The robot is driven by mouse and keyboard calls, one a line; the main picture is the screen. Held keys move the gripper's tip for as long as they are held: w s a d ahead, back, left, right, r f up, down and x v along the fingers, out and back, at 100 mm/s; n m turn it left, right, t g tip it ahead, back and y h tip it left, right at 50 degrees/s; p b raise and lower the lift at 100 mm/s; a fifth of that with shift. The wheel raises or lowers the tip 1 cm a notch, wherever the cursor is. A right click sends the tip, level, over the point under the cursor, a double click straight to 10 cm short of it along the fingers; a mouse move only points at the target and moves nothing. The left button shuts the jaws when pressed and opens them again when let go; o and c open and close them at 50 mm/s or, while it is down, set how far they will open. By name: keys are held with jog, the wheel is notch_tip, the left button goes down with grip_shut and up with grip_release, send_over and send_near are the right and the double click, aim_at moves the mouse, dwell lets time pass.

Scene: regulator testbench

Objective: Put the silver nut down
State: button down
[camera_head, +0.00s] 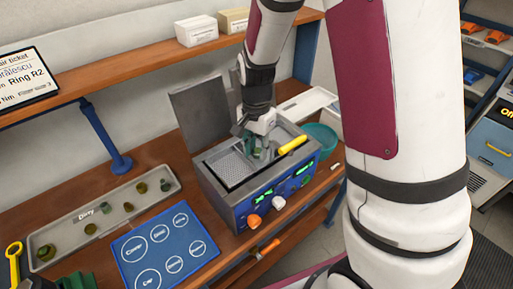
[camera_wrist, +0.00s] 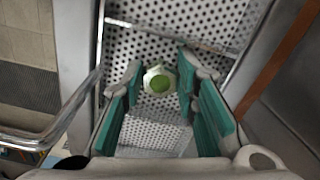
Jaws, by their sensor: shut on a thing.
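My gripper (camera_head: 262,150) reaches down into the open top of the grey and blue cleaner (camera_head: 238,216). In the wrist view my gripper (camera_wrist: 160,78) has its green-padded fingers on either side of the silver nut (camera_wrist: 149,76), holding it between the tips. The nut looks pale with a round green middle. Below it is the perforated metal basket (camera_wrist: 155,134); whether the nut touches the basket floor I cannot tell. In the head view the basket (camera_head: 228,168) shows left of the gripper, and the nut is hidden.
The cleaner's lid (camera_head: 202,110) stands open behind. A yellow handle (camera_head: 293,145) lies at its right edge. A grey tray marked Dirty (camera_head: 160,181) with several small parts and a blue mat (camera_head: 165,247) with circles lie left. A teal bowl (camera_head: 322,137) stands right.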

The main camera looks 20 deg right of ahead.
aim_at(256, 151)
jog(key=shift+f, duration=0.1)
jog(key=c, duration=1.2)
grip_release()
jog(key=shift+c, duration=0.2)
notch_tip(256, 151, up, 11)
jog(key=b, duration=0.1)
jog(key=s+r+n+t, duration=0.5)
jog(key=s+r+n, duration=0.6)
jog(key=s, duration=0.7)
jog(key=shift+d+r+t, duration=0.3)
jog(key=shift+d+r, duration=0.05)
jog(key=shift+r, duration=0.6)
